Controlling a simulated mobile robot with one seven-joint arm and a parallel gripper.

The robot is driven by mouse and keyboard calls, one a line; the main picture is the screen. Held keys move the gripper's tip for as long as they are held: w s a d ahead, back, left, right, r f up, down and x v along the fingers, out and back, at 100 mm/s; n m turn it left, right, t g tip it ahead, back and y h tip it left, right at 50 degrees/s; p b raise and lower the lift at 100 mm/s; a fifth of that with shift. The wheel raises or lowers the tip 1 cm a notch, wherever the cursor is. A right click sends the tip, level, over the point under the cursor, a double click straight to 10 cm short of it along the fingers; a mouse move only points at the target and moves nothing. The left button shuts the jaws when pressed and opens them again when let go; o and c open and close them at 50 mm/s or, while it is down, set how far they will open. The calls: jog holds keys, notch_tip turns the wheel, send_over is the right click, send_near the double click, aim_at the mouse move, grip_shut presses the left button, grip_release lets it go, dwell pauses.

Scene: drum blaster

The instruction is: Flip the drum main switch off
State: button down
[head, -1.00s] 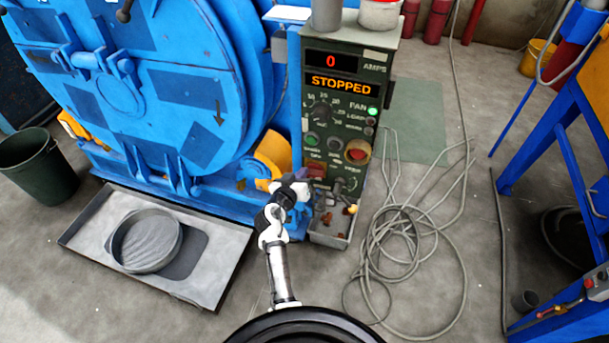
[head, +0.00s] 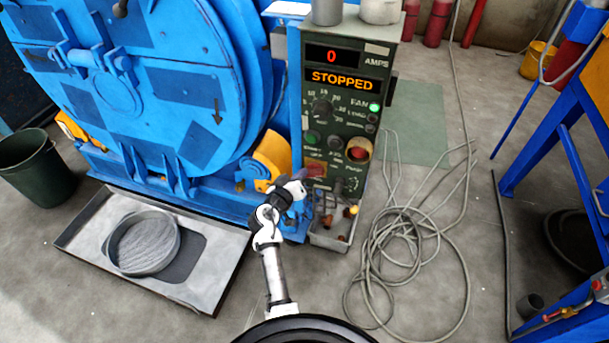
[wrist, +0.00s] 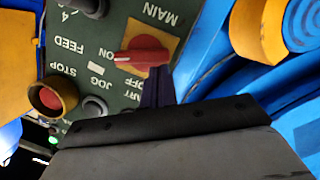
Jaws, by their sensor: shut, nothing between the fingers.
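The drum control panel (head: 338,108) stands beside the blue drum, its displays reading 0 and STOPPED. The red main switch (wrist: 143,56) sits on a yellow plate on this panel, beside the MAIN, ON and OFF labels, upside down in the wrist view. Its handle points left, to the ON label. In the head view the switch (head: 314,169) is small and partly covered by my gripper. My gripper (wrist: 157,90) is shut and empty, its dark fingertips close to the switch's lower right edge. I cannot tell whether they touch it.
A red stop button in a yellow collar (wrist: 52,96) and other knobs are on the same panel. A small grey bin (head: 328,237) is under the panel. Coiled cable (head: 410,240) lies on the floor to the right. A metal tray (head: 215,284) lies at left.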

jog(key=shift+d+f+n+t+h+b, duration=0.15)
jog(key=shift+f+n+h+b, duration=0.3)
jog(key=shift+n+b, duration=0.75)
jog(key=shift+a+f+n+t+h+b, duration=0.1)
jog(key=shift+f+n+h+b, duration=0.4)
jog(key=shift+n, duration=0.95)
jog(key=shift+d+f+n+t+h+b, duration=0.2)
jog(key=shift+f+n+b, duration=0.35)
jog(key=shift+n+b, duration=0.75)
jog(key=shift+a+n, duration=0.1)
jog(key=shift+n, duration=0.25)
jog(key=shift+f+b, duration=0.15)
jog(key=shift+b, duration=0.3)
